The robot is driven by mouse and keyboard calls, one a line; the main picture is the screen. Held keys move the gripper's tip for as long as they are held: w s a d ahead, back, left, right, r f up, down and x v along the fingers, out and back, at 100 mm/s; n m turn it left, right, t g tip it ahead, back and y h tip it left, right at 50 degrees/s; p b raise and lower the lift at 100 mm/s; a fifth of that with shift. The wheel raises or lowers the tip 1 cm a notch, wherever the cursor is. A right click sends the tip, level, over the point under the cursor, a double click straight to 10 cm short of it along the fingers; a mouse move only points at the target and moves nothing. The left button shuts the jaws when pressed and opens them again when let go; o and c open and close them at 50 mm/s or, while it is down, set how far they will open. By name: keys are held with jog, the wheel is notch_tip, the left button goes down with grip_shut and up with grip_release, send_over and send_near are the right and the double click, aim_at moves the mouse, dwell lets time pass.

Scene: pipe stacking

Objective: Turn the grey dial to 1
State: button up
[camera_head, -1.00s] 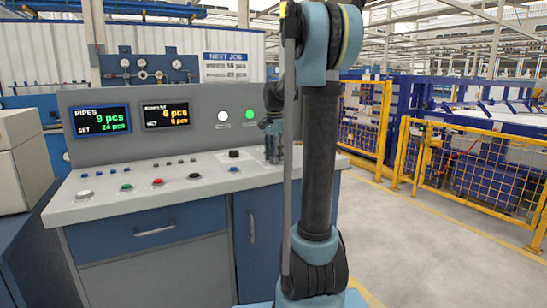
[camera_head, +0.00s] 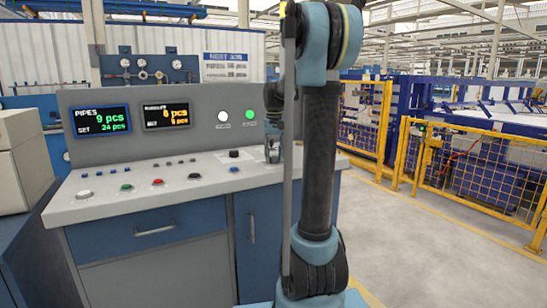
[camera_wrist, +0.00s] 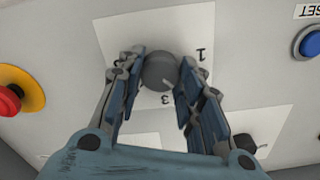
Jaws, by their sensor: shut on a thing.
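The grey dial (camera_wrist: 160,71) is a round knob on a white label plate (camera_wrist: 118,28) in the wrist view. The plate shows a 1 to the right of the dial and a 3 below it; another mark at left is mostly hidden by a finger. A small pale line shows on the dial's lower right, towards the 3 and the right finger. My gripper (camera_wrist: 163,61) has a finger on each side of the dial and is shut on it. In the head view, my gripper (camera_head: 272,150) is at the right end of the console; the dial is hidden there.
A red button on a yellow base (camera_wrist: 12,97) is left of the dial, and a blue button (camera_wrist: 309,43) lies right, near a RESET label. A dark knob (camera_wrist: 245,146) sits close beside the right finger. The console (camera_head: 110,196) carries several buttons.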

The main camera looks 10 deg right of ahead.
aim_at(274, 157)
jog(key=n, duration=0.5)
jog(key=shift+w+r+n, duration=0.1)
jog(key=shift+w+n, duration=0.1)
jog(key=shift+n, duration=0.1)
jog(key=n, duration=0.5)
jog(key=shift+n, duration=0.4)
jog(key=o, duration=1.1)
jog(key=shift+c, duration=0.2)
jog(key=shift+s, duration=0.1)
notch_tip(274, 157, up, 12)
